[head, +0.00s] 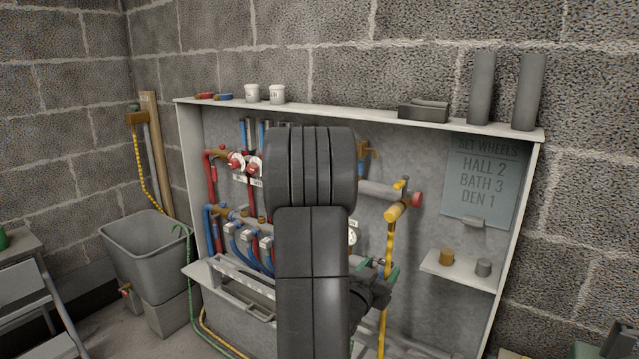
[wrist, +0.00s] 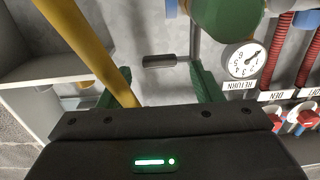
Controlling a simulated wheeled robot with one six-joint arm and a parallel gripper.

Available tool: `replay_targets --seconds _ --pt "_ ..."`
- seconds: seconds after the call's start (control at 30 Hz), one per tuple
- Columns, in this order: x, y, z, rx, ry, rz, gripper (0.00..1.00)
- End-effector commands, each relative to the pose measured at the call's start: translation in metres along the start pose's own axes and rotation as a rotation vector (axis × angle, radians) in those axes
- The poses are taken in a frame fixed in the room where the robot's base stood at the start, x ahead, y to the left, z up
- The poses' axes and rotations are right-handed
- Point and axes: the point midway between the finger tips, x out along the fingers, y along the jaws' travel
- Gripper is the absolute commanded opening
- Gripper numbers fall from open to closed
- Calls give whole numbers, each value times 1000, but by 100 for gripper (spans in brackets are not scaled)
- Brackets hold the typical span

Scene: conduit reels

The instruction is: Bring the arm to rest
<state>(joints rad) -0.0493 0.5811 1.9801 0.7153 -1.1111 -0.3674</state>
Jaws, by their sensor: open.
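My dark arm stands upright in the middle of the head view and hides part of the wall cabinet (head: 190,170). My gripper (head: 380,267) is at its lower right, in front of the cabinet, with green fingers. In the wrist view my gripper (wrist: 151,76) has its two green fingers spread apart, and I see nothing held between them. A yellow hose (wrist: 92,50) runs close by the left finger there; whether it touches is unclear. In the head view the yellow hose (head: 390,240) hangs from a yellow fitting (head: 397,210) and passes by my gripper.
A dial gauge (wrist: 244,60) and red-handled valves (wrist: 292,122) are near the gripper. A small shelf (head: 455,272) holds two small cylinders at right. A grey tub (head: 145,245) and a step stool (head: 35,290) stand at left. White cups (head: 252,93) sit on the cabinet top.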

Motion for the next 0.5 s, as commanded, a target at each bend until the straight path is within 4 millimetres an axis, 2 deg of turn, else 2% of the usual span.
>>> replay_targets --seconds 0.1,0.23,0.33,0.5 --pt "21 1 1 0 1 3 59" --pt "38 1 1 0 1 3 59" --pt "44 0 0 0 0 2 59" --pt "42 0 -1 0 1 17 59"
